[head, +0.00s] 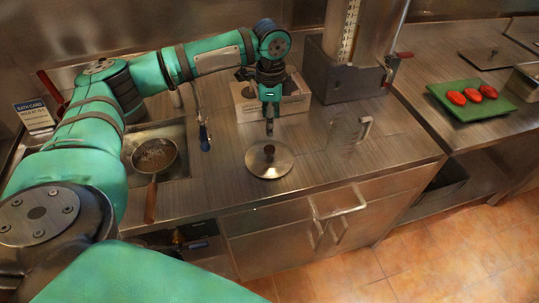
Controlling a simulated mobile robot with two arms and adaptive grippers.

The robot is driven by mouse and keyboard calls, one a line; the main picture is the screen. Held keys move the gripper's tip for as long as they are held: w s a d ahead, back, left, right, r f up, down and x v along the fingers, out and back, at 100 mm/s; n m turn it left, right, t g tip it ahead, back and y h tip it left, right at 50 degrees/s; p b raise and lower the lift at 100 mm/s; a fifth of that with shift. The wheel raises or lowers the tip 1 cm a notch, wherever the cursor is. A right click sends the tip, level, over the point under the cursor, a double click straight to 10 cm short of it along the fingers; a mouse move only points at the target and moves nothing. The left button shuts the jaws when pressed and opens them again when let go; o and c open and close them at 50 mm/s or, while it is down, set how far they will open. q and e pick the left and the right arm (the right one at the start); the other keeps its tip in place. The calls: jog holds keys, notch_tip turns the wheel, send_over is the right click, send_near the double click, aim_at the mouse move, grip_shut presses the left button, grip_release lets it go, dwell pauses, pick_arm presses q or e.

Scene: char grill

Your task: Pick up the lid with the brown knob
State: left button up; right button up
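A round metal lid (255,167) with a brown knob (269,150) lies flat on the steel counter near its front edge. My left gripper (270,126) points down just above and behind the knob in the picture, apparently apart from it. Its fingers show as one narrow dark shape, so I cannot tell whether they are open or shut. Nothing is visible held in it. My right gripper is not in view.
A pan (155,156) with a wooden handle sits left, by a sink basin. A box (295,104) stands behind the gripper, and a clear pitcher (345,135) stands right of the lid. A green board (480,108) with red items lies far right.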

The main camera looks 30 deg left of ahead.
aim_at(270, 148)
pick_arm(q)
notch_tip(270, 148, down, 6)
jog(key=shift+r+p, duration=0.1)
jog(key=shift+p, duration=0.45)
jog(key=shift+f, duration=0.35)
jog(key=f+p, duration=0.2)
jog(key=f, duration=0.1)
jog(key=shift+s+f, duration=0.2)
jog(key=shift+f, duration=0.1)
jog(key=shift+w+f, duration=0.1)
jog(key=shift+f, duration=0.35)
grip_shut()
